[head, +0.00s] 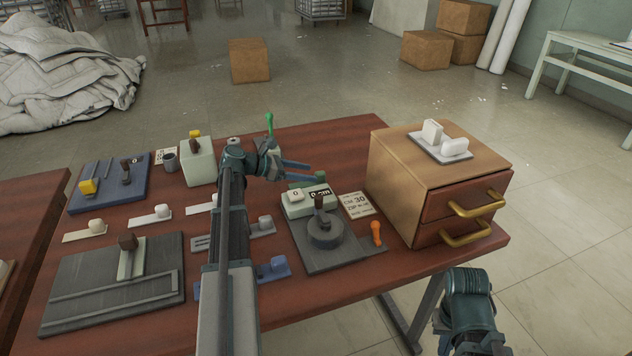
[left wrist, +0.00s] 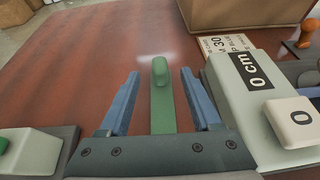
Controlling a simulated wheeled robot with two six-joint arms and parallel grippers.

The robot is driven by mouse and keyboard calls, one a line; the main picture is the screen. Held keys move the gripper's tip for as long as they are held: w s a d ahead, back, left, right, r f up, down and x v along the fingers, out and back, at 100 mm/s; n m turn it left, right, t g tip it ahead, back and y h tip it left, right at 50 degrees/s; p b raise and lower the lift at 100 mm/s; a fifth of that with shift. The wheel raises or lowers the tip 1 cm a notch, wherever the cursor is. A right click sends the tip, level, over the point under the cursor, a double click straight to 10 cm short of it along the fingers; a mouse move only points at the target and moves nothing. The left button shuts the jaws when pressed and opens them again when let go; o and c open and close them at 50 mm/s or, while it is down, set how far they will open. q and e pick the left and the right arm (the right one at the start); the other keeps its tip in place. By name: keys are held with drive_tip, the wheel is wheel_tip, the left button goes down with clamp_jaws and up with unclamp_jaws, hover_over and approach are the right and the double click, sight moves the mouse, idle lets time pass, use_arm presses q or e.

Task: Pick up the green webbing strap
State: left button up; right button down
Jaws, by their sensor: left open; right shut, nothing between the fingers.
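A green webbing strap (left wrist: 162,108) shows in the left wrist view as a narrow green strip with a raised, rounded far end. My left gripper (left wrist: 155,95) is open, with one blue finger on each side of the strip and visible gaps between. I cannot tell how far the fingers are above it. In the head view my left gripper (head: 308,165) is over the middle of the table, fingers pointing right, and its arm hides part of the tabletop. My right gripper (head: 468,285) is shut and empty at the lower right, beyond the table's front edge; its fingertips are not clear.
A measuring device (head: 297,204) with a "0 cm" label stands close beside my left gripper. A drawer cabinet (head: 400,168) with brass handles stands at the table's right end. A pale box (head: 198,163) and several small fixtures occupy the left. Bare tabletop (head: 335,143) lies behind the gripper.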

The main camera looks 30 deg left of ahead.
sight(316, 172)
use_arm(q)
drive_tip(key=b+x, duration=0.1)
drive_tip(key=x, duration=0.3)
drive_tip(key=shift+f, duration=0.1)
clamp_jaws()
